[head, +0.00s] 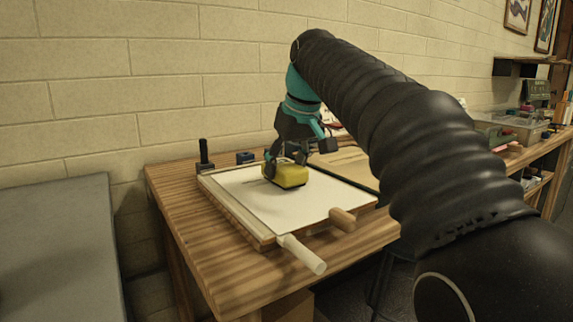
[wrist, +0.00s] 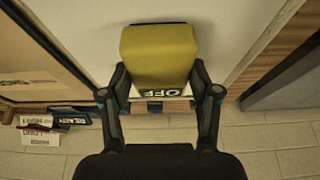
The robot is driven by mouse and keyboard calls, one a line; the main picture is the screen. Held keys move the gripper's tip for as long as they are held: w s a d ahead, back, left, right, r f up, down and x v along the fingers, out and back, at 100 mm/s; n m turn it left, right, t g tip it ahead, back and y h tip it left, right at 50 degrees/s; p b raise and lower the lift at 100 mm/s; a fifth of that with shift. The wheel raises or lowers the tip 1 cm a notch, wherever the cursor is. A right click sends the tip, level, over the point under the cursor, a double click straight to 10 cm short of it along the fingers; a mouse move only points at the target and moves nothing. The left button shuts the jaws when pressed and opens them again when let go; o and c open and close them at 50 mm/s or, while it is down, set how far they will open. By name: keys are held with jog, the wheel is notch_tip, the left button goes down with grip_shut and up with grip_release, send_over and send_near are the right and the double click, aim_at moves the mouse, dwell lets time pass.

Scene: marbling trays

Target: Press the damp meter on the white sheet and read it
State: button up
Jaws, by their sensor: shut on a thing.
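The damp meter (head: 291,175) is a yellow block. My gripper (head: 284,160) is shut on it over the white sheet (head: 250,205), which lies on a wooden-edged board on the bench. The meter's underside is at or just above the sheet; I cannot tell if it touches. In the wrist view the meter (wrist: 157,52) sits between the two fingers of my gripper (wrist: 158,78), and its small display (wrist: 166,92) reads OFF, upside down. The sheet also shows in the wrist view (wrist: 225,35).
A pale cylindrical handle (head: 302,254) and a wooden handle (head: 342,219) stick out at the board's front edge. A dark upright post (head: 204,155) and a small blue item (head: 245,157) stand behind it. Printed cards (wrist: 72,120) lie at left in the wrist view. A grey surface (head: 55,245) is at left.

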aim_at(286, 166)
jog(key=shift+f, duration=0.6)
dwell(1.7)
notch_tip(286, 166, up, 3)
jog(key=p, duration=0.2)
jog(key=shift+f+p, duration=0.1)
jog(key=shift+p, duration=0.2)
jog(key=shift+r, duration=2.2)
